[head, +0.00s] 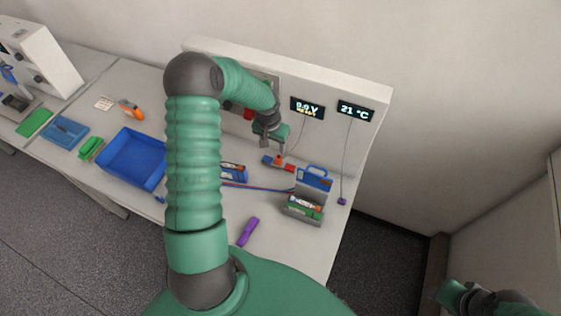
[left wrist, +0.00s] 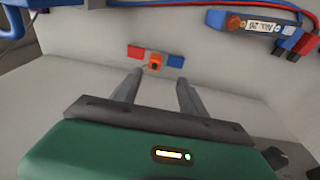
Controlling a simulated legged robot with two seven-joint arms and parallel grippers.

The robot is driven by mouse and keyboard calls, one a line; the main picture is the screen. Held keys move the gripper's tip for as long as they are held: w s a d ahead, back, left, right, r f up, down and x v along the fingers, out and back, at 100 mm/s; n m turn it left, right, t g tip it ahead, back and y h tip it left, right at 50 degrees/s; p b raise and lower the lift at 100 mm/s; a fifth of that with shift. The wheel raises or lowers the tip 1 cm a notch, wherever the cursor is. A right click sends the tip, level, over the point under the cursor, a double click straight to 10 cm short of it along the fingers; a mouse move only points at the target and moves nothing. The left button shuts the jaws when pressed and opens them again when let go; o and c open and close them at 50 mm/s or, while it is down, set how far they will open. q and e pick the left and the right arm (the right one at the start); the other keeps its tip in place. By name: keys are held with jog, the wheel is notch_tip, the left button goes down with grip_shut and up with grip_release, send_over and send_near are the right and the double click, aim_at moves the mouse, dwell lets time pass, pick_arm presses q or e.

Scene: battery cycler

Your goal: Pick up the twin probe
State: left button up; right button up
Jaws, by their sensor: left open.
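The twin probe, a small orange block between a red and a blue piece, lies on the bench near the back panel. In the head view the probe (head: 278,161) is just below my left gripper (head: 270,150). In the left wrist view the probe (left wrist: 155,62) shows beyond the fingertips, its orange middle roughly in line with the gap. My left gripper (left wrist: 159,80) is open, with nothing between its fingers. My right gripper (head: 485,298) is partly in view at the bottom right, away from the bench; its jaws cannot be made out.
The back panel (head: 365,82) carries a voltage display (head: 307,107) and a temperature display (head: 355,111), with hanging cords. A battery case (head: 304,208) and purple object (head: 248,232) stand nearby. A battery holder (left wrist: 250,23) with red and blue wires is close. A blue tray (head: 128,160) is left.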

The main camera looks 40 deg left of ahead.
aim_at(279, 157)
pick_arm(q)
jog(key=f, duration=0.3)
jog(key=w+f, duration=0.1)
jog(key=f, duration=0.1)
jog(key=shift+d+p, duration=0.2)
jog(key=shift+p, duration=0.15)
jog(key=shift+d+f, duration=0.15)
jog(key=shift+f, duration=0.05)
jog(key=f+p, duration=0.1)
jog(key=f, duration=0.1)
jog(key=w+f+p, duration=0.1)
jog(key=f, duration=0.1)
jog(key=shift+f+p, duration=0.25)
jog(key=shift+p, duration=0.05)
jog(key=shift+a+f, duration=0.25)
jog(key=c, duration=0.4)
jog(key=shift+w+d+r, duration=0.1)
jog(key=shift+d, duration=0.1)
grip_shut()
